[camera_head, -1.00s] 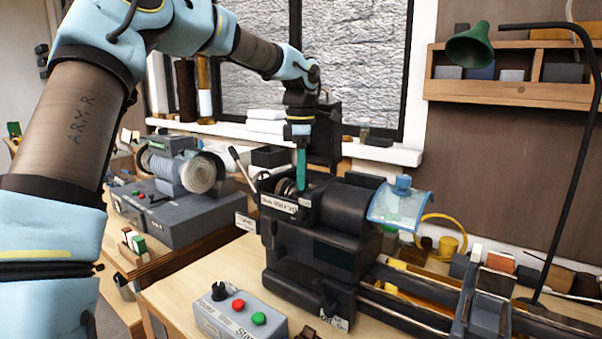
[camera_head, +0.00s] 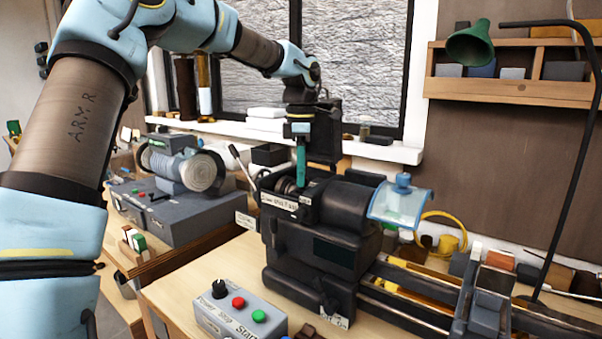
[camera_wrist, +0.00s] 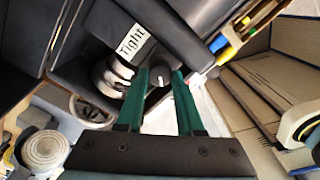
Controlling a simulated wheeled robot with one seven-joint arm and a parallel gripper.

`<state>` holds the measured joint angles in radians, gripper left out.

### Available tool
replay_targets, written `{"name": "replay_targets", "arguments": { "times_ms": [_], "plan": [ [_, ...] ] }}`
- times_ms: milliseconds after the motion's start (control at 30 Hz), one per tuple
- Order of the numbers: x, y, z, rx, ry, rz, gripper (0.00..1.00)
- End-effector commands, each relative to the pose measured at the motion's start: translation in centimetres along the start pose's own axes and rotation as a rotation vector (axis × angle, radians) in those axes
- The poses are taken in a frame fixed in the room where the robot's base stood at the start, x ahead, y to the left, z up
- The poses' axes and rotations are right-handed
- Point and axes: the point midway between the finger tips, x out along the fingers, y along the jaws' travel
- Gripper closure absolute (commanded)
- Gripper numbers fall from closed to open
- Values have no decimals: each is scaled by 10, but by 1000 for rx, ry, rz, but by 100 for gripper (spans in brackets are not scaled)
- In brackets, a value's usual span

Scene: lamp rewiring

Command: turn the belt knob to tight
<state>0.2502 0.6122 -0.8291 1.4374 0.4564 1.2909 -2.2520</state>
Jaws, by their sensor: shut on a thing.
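My gripper (camera_head: 301,172) has green fingers and points down at the headstock of the black lathe (camera_head: 310,250). The wrist view shows the fingers closed on the dark belt knob (camera_wrist: 159,76), which has a pale mark on top. A white label reading "Tight" (camera_wrist: 130,42) lies just beyond the knob, to its upper left in the wrist view. In the head view the knob is hidden by the fingers and the lathe. I cannot tell exactly which way the knob's mark points.
A control box (camera_head: 240,318) with a black knob and red and green buttons stands in front of the lathe. A clear blue shield (camera_head: 401,205) is right of my gripper. A winding machine (camera_head: 180,205) stands left. Bare bench (camera_head: 215,262) lies between.

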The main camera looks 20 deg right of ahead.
Motion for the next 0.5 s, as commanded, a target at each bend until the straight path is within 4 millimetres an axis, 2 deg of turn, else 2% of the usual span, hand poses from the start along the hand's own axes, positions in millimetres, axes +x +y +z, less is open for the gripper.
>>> {"name": "replay_targets", "arguments": {
  "times_ms": [267,500],
  "plan": [
    [-1,1,1,148,1,5,100],
    [-2,2,2,366,1,5,100]
  ]
}}
